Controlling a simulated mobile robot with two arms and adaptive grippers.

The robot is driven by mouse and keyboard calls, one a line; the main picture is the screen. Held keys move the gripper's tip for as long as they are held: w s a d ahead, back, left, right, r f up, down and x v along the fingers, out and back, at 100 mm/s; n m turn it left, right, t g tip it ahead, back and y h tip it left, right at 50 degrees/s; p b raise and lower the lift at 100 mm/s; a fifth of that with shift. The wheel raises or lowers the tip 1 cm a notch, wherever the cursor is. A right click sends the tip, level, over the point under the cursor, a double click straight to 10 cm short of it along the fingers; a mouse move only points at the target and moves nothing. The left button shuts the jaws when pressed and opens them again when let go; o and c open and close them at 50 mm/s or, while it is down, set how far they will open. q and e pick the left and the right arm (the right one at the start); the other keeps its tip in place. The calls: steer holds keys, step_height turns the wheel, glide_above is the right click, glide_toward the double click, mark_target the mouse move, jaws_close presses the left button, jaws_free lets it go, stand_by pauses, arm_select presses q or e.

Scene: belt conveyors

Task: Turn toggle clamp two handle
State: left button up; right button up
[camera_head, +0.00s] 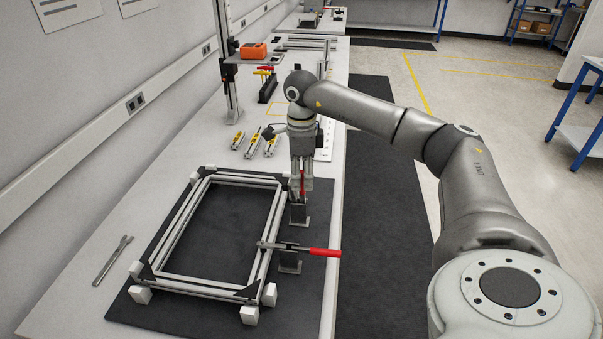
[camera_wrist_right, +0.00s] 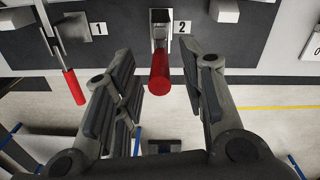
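Toggle clamp two (camera_head: 300,214) stands on the black mat by the right side of the frame, with its red handle standing upright. In the right wrist view its red handle (camera_wrist_right: 160,72) points toward the camera, beside the label "2". My right gripper (camera_head: 302,184) points down over this clamp. Its fingers (camera_wrist_right: 160,80) are open, one on each side of the handle, with gaps showing on both sides. My left gripper is not in view.
Toggle clamp one (camera_head: 289,258) stands nearer, its red handle (camera_head: 325,252) lying out to the right; it also shows in the wrist view (camera_wrist_right: 72,85). An aluminium frame (camera_head: 172,238) lies on the mat (camera_head: 185,320). Several yellow-marked parts (camera_head: 253,143) lie behind it.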

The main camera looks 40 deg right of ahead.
steer(key=shift+f, duration=0.3)
jaws_close()
steer(key=shift+d, duration=0.1)
